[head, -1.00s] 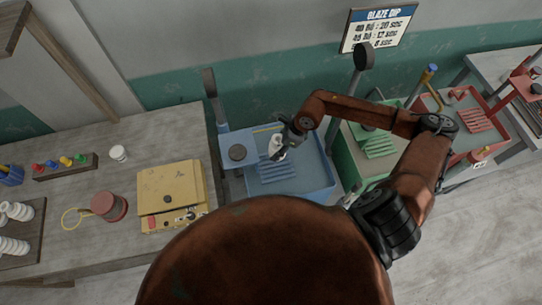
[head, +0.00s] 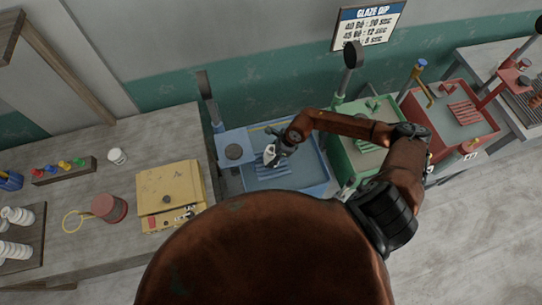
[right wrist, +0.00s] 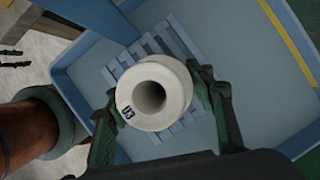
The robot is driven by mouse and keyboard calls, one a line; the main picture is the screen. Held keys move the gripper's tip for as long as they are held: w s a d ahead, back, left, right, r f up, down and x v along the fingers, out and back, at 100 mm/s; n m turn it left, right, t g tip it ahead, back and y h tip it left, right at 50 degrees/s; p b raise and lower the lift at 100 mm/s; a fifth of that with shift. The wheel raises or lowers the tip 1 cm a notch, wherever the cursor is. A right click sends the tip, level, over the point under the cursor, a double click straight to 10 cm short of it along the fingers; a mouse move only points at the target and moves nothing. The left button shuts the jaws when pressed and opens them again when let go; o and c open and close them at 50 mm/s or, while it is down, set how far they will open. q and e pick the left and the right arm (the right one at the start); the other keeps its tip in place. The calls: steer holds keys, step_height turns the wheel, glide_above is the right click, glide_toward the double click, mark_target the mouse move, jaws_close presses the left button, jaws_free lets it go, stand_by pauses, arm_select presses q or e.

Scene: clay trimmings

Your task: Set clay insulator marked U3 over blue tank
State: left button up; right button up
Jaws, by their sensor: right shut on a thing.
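The white clay insulator (right wrist: 170,88) has a round hole in its top and the mark U3 in dark blue on its side. My right gripper (right wrist: 158,98) is shut on it, with a finger on either side. In the head view my right gripper (head: 283,146) and the insulator (head: 270,155) are over the blue tank (head: 315,170). In the right wrist view the blue tank (right wrist: 75,75) lies beneath, with a slatted blue rack (right wrist: 112,72) under the insulator. The gap between insulator and rack is hard to judge.
A green tank (head: 352,168) and a red tank (head: 487,120) stand to the right. A glaze sign (head: 368,25) hangs on the wall.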

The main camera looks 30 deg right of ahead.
steer(key=shift+f, duration=0.1)
steer(key=o, duration=1.7)
arm_select(q)
steer(key=shift+s+f, duration=0.15)
steer(key=shift+s, duration=0.7)
arm_select(e)
steer(key=shift+s+d+r, duration=0.1)
steer(key=shift+d+r, duration=0.1)
steer(key=shift+r, duration=0.25)
arm_select(q)
steer(key=shift+w+f+b, duration=0.25)
steer(key=shift+f+b, duration=0.9)
steer(key=shift+b, duration=0.1)
arm_select(e)
steer(key=v, duration=1.1)
steer(key=shift+r, duration=0.15)
